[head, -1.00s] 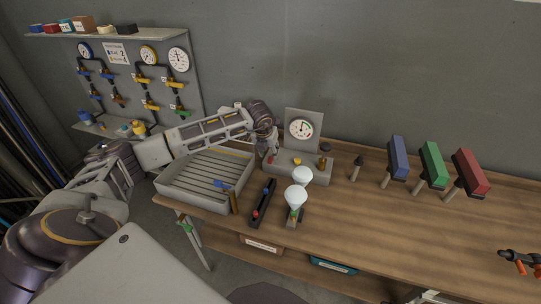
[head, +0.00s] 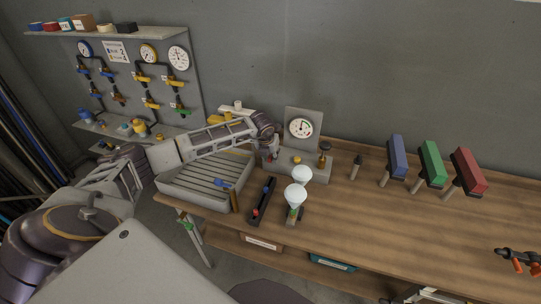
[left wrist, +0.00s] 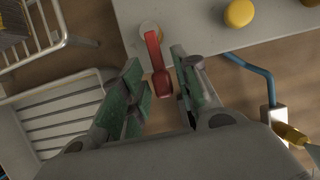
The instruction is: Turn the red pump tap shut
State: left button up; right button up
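The red pump tap (left wrist: 157,65) is a red lever at the edge of the grey pump base (left wrist: 190,20). In the head view the pump has a grey back plate with a white gauge (head: 301,128); my wrist and gripper cover most of the tap there. My left gripper (left wrist: 158,90) is open, with green-padded fingers on either side of the red lever. Gaps show between lever and fingers, so I cannot see contact. The left gripper (head: 270,156) also shows small in the head view, at the pump's left end. My right gripper is not in view.
A ribbed grey tray (head: 205,185) lies left of the pump. A yellow knob (left wrist: 239,13) and a blue hose (left wrist: 250,68) are near the gripper. The wooden table (head: 390,225) is clear at centre right.

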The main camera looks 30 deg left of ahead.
pick_arm(q)
grip_shut()
